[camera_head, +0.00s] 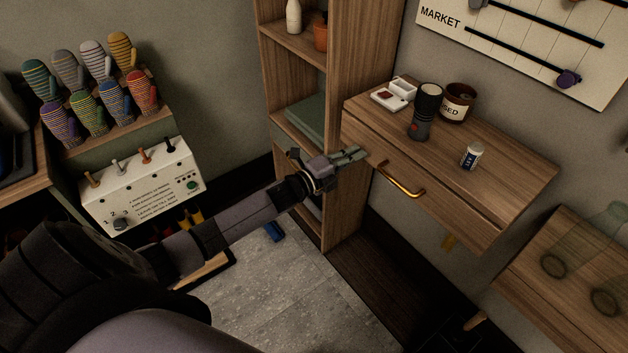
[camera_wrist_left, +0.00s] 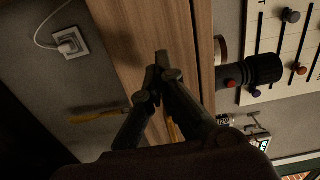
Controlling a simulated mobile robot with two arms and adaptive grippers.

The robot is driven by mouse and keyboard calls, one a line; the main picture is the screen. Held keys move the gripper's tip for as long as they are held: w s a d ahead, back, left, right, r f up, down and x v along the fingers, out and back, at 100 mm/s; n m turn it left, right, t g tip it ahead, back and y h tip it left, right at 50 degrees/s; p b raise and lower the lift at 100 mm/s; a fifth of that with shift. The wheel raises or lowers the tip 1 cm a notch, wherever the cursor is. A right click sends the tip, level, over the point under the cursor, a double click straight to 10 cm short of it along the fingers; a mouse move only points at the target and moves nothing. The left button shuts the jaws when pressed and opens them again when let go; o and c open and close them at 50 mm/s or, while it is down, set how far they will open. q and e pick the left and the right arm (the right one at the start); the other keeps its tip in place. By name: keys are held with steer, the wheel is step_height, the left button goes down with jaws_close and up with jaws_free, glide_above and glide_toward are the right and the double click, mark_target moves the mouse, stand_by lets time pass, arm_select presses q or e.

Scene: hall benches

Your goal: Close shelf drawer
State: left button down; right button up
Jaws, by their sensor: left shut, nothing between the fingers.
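The wooden shelf drawer (camera_head: 410,188) is under a wall shelf top (camera_head: 510,170), with a curved brass handle (camera_head: 404,188) on its front. The front looks about in line with the top's edge; I cannot tell whether a small gap is left. My left gripper (camera_head: 357,153) is shut and empty, with its fingertips at the left part of the drawer front, left of the handle. In the left wrist view the shut fingertips (camera_wrist_left: 163,67) lie over the drawer front (camera_wrist_left: 130,45); contact is unclear. The handle is mostly hidden behind a finger there. My right gripper is out of view.
On the shelf top stand a dark flashlight (camera_head: 425,112), a brown jar (camera_head: 458,103), a small white container (camera_head: 472,156) and a white open box (camera_head: 393,95). A tall wooden shelf unit (camera_head: 360,70) stands close behind my left gripper. A bench (camera_head: 570,270) with glassware is at lower right.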

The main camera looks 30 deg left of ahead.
arm_select(q)
steer(key=v, duration=1.1)
steer(key=s+a+f+n+g+y, duration=0.15)
steer(key=s+f+n, duration=0.25)
steer(key=f, duration=0.6)
steer(key=s+a+f+n+g+y, duration=0.1)
steer(key=s+f+n+g+y, duration=0.3)
steer(key=f, duration=0.7)
steer(key=s+a+f+n+g+y, duration=0.15)
steer(key=s+f+n, duration=0.3)
steer(key=f, duration=0.55)
steer(key=s+d+f+n+g, duration=0.2)
steer(key=s+f, duration=0.4)
steer(key=s, duration=0.5)
steer(key=s+d+f+n+g, duration=0.2)
steer(key=s+d+f+g, duration=0.2)
steer(key=s, duration=0.7)
steer(key=s+d+f+n+g, duration=0.3)
steer(key=s+f, duration=0.5)
steer(key=s, duration=0.3)
steer(key=shift+d+h+p, duration=0.4)
steer(key=shift+d, duration=0.45)
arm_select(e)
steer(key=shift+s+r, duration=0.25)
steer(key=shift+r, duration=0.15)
